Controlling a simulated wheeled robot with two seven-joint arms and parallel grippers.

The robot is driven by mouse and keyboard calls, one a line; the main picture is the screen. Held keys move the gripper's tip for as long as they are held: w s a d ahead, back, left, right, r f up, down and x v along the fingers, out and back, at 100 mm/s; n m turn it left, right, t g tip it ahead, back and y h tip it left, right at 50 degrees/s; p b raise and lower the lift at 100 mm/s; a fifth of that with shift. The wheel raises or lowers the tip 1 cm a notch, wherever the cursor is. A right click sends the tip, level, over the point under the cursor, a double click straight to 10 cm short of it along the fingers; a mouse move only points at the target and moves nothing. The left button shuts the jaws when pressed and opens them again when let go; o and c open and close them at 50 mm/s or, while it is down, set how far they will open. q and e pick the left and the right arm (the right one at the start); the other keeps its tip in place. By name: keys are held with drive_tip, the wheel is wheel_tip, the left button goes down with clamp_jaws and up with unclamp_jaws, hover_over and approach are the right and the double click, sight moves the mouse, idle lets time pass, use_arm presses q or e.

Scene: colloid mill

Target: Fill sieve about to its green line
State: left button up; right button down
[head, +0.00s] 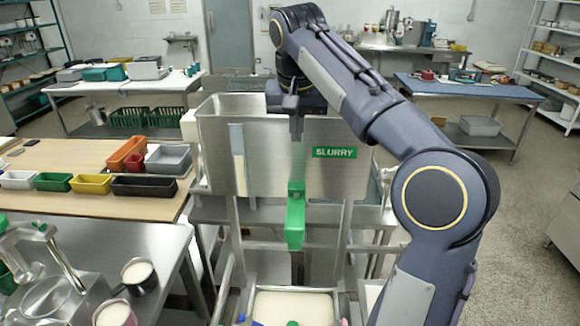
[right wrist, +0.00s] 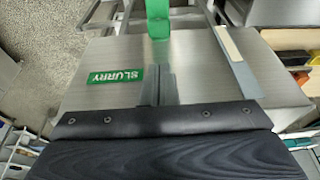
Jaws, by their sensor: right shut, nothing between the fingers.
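A steel tank (head: 220,150) with a green SLURRY label (head: 334,152) stands in the middle of the head view. A green outlet part (head: 295,220) with a small tab on top is on its front. Below it, at the bottom edge, is a rectangular steel container (head: 293,306) with pale contents. I cannot tell whether this is the sieve, and no green line shows on it. My right gripper (head: 296,128) is shut and empty at the tank's front, above the green part. In the right wrist view its fingers (right wrist: 157,90) are together beside the label; the green part (right wrist: 158,18) lies beyond.
A wooden-topped table (head: 60,155) with coloured bins stands left. Metal cups of pale liquid (head: 138,274) stand on a steel bench at lower left. A blue-topped table (head: 470,90) is at back right. Open floor lies at right.

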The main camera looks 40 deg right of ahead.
drive_tip(key=shift+w+d+r, duration=0.1)
drive_tip(key=shift+w+r, duration=0.05)
drive_tip(key=shift+r, duration=0.05)
approach(296, 185)
drive_tip(key=x, duration=0.6)
drive_tip(key=shift+d+f, duration=0.1)
drive_tip(key=shift+f, duration=0.15)
